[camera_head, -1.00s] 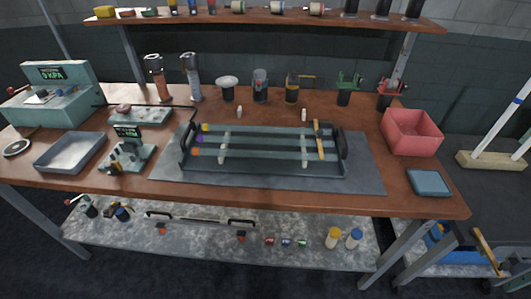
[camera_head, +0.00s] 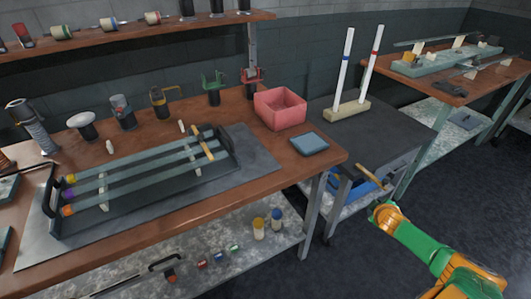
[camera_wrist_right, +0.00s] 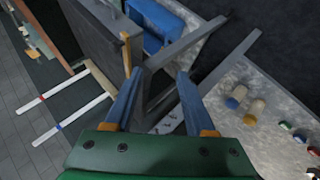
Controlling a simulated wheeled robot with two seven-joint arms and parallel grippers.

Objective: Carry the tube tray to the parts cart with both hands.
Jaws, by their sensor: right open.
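The tube tray (camera_head: 140,196) is a long dark tray with a black upright handle at each end, on a grey mat on the wooden bench in the head view. Glass tubes (camera_head: 120,172) with orange, purple and yellow left ends lie along it. The parts cart (camera_head: 385,132) has a dark top and stands right of the bench, with a wooden-gripped handle (camera_head: 373,178) at its front. My right gripper (camera_wrist_right: 157,75) is open and empty in the wrist view, with the cart beyond its fingers. In the head view my right arm is at lower right, clear of the tray. My left gripper is not in view.
A stand (camera_head: 347,109) with two white rods takes up part of the cart top. A pink bin (camera_head: 280,108) and a blue-grey pad (camera_head: 309,143) sit at the bench's right end. A second bench (camera_head: 452,88) stands at far right. Dark floor lies open before the cart.

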